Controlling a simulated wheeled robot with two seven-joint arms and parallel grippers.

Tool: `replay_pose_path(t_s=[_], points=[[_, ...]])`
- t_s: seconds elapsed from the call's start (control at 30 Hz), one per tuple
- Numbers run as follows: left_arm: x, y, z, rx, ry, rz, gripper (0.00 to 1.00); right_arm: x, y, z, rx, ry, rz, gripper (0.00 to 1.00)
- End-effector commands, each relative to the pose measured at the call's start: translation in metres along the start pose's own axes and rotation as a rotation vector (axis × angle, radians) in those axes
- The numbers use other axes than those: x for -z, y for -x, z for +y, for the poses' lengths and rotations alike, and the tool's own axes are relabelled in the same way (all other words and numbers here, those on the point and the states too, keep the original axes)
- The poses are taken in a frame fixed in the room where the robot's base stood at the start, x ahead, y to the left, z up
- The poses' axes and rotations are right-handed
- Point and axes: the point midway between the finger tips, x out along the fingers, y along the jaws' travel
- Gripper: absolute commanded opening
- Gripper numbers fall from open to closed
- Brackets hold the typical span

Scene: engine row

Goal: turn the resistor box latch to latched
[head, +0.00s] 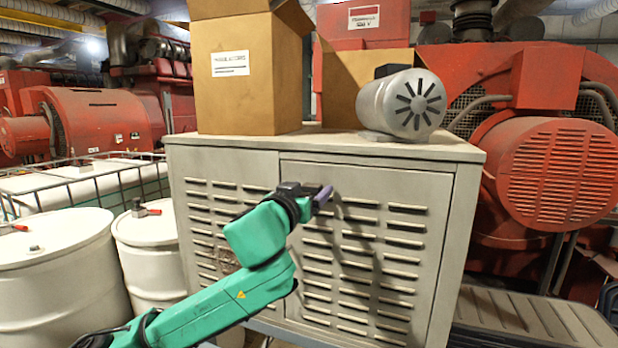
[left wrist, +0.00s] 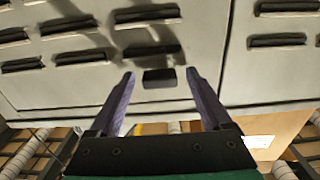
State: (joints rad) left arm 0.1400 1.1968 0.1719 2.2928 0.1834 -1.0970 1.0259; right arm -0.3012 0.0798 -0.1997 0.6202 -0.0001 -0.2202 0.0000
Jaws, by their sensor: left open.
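The resistor box appears to be the grey louvred cabinet (head: 365,235), with a door on its front. My left gripper (head: 322,196) is in front of the upper left part of that door, its purple fingers toward the panel. In the left wrist view my left gripper (left wrist: 160,73) is open, with the two fingers apart. A small dark block (left wrist: 158,79), likely the latch, shows between the fingertips, with its long side across the picture; I see no contact. In the head view my gripper hides it. My right gripper is not in view.
A cardboard box (head: 240,75) and a grey motor (head: 402,104) stand on the cabinet top. White drums (head: 60,265) are at the left. Red machinery (head: 555,170) stands at the right. The space before the right part of the door is clear.

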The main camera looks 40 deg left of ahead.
Motion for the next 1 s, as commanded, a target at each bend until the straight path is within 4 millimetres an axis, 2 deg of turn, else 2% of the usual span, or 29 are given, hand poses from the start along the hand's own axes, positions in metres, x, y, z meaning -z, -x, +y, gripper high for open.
replay_pose_path(t_s=[0.2,0.23,0.43,0.77,1.0], points=[[-0.0007,-0.0013,0.0004,-0.002,0.0,0.001,0.82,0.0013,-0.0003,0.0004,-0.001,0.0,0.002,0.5],[-0.0007,-0.0013,0.0003,-0.001,0.0,0.001,0.79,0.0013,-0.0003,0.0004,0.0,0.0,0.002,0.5],[-0.0005,-0.0011,0.0003,-0.001,0.001,0.001,0.02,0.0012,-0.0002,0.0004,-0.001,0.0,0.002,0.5],[-0.0006,-0.0012,0.0002,-0.001,-0.03,0.0,0.0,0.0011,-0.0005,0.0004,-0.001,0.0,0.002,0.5],[-0.0004,-0.0011,-0.0002,-0.001,-0.146,0.001,0.0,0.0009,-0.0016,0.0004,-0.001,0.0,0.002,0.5]])
